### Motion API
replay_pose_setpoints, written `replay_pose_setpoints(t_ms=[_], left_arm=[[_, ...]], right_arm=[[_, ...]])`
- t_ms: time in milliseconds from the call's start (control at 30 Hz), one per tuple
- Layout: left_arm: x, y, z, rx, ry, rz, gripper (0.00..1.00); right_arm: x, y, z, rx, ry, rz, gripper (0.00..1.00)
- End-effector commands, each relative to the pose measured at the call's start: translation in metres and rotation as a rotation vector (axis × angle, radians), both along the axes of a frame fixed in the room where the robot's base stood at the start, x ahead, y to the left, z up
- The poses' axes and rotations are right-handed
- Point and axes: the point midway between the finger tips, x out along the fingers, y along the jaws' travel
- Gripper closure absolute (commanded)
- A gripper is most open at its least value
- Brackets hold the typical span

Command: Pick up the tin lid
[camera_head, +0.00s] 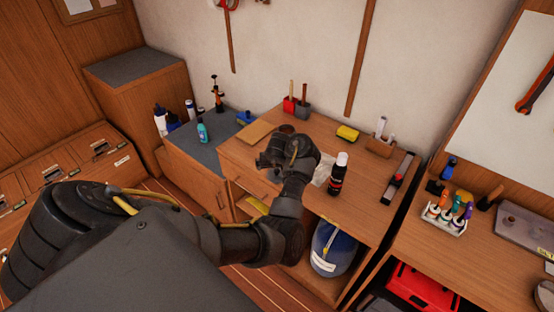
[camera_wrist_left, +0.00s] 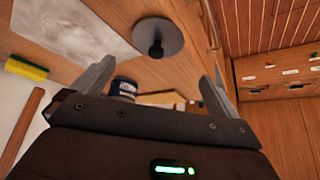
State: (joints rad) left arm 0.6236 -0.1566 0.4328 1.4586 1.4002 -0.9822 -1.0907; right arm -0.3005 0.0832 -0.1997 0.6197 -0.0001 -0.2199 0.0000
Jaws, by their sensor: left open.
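The tin lid, a round grey disc with a black knob (camera_wrist_left: 157,38), shows in the left wrist view, apparently lying flat on the wooden worktop near its edge. In the head view I cannot make it out; my arm and gripper cover that area. My left gripper (camera_wrist_left: 158,70) is open and empty, its two fingers spread, with the lid beyond the fingertips. In the head view the left gripper (camera_head: 272,154) is above the worktop's front part. A tin with a blue and white label (camera_wrist_left: 123,87) is partly hidden behind the left-hand finger. My right gripper is not in view.
On the worktop (camera_head: 355,190), a pale sheet (camera_wrist_left: 75,28) lies beside the lid. A black spray can with a white cap (camera_head: 338,174), a yellow sponge (camera_head: 347,133) and a flat brown piece (camera_head: 255,131) stand or lie around. A blue container (camera_head: 333,248) sits on the shelf below.

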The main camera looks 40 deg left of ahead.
Motion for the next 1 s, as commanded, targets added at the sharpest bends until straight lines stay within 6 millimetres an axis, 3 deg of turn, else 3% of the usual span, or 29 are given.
replay_pose_setpoints(t_ms=[100, 333, 700, 1000], left_arm=[[0.005, 0.004, -0.012, 0.0, 0.0, -0.001, 0.01], [0.007, 0.006, -0.016, -0.001, -0.001, -0.001, 0.01], [0.024, 0.016, -0.059, -0.001, -0.001, -0.001, 0.01], [0.026, 0.017, -0.06, -0.001, -0.003, -0.001, 0.04]], right_arm=[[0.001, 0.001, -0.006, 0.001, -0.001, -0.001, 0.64], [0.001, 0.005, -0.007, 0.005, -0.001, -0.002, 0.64], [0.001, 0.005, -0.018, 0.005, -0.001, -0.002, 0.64], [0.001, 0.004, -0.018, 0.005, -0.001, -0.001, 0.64]])
